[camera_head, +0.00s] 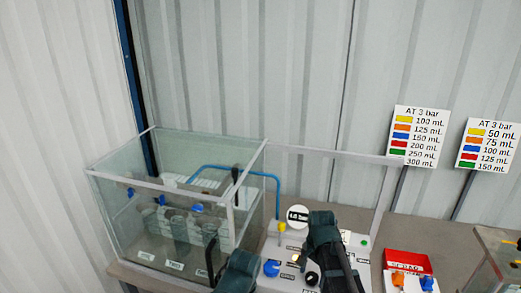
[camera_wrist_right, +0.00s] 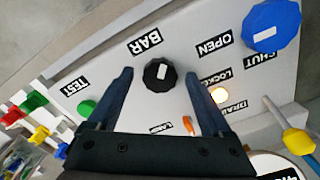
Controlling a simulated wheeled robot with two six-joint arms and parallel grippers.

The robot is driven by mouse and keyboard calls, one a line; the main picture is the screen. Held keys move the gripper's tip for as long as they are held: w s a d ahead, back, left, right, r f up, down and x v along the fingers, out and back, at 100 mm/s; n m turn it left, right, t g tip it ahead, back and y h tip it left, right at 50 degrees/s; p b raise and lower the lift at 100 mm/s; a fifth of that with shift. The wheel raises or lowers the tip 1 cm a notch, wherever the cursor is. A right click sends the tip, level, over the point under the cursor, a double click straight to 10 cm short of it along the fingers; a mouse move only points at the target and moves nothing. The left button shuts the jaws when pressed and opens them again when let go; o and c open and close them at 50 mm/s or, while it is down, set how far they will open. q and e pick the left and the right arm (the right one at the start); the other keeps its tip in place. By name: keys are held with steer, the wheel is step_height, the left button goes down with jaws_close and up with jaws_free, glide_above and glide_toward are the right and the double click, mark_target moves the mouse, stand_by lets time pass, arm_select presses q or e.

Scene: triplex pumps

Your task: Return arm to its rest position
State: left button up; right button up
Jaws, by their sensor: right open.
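My right gripper (camera_head: 320,268) hangs over the white control panel (camera_head: 288,240). In the right wrist view the right gripper (camera_wrist_right: 157,75) is open, with one finger on each side of a black round knob (camera_wrist_right: 161,73) beside the BAR label. Gaps show between the knob and both fingers; I cannot tell its height above the panel. My left gripper (camera_head: 228,268) shows only in part at the bottom of the head view, in front of the glass tank (camera_head: 150,235). Its jaws cannot be made out.
A blue knob (camera_wrist_right: 273,25), a yellow-handled lever (camera_wrist_right: 297,140) and a green button (camera_wrist_right: 87,108) surround the black knob. A blue pipe (camera_head: 240,172) runs from the tank. A red box (camera_head: 407,260) stands right. Two volume signs (camera_head: 420,137) stand behind.

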steer(key=n, duration=0.4)
stand_by(0.3)
